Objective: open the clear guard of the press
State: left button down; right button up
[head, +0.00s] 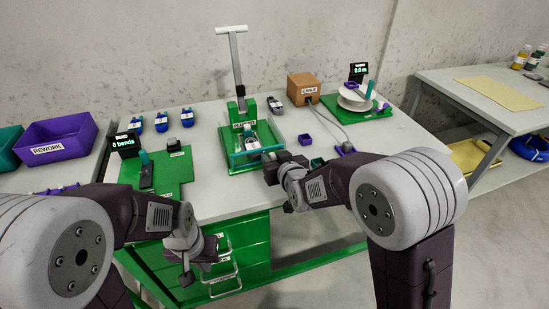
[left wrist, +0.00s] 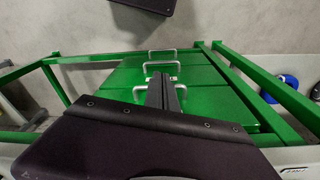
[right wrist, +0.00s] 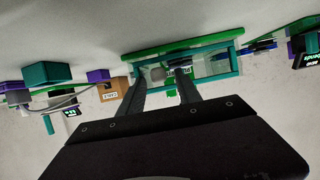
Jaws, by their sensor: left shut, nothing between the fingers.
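The press (head: 241,108) stands on a green base near the table's middle, with its white-handled lever (head: 232,31) upright. Its teal-framed clear guard (head: 235,158) is at the front, low over the work area; a pale cable part shows behind it. The guard's teal frame also shows in the right wrist view (right wrist: 236,67). My right gripper (head: 268,165) is open and empty at the guard's front right corner; I cannot tell if it touches. Its two fingers stand apart in the right wrist view (right wrist: 162,76). My left gripper (head: 186,278) is shut and empty, low before the drawers.
A green board with a bend display (head: 124,144) is left of the press. Green drawers (left wrist: 115,79) with pale handles lie below the table.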

grip_shut()
dwell(1.2)
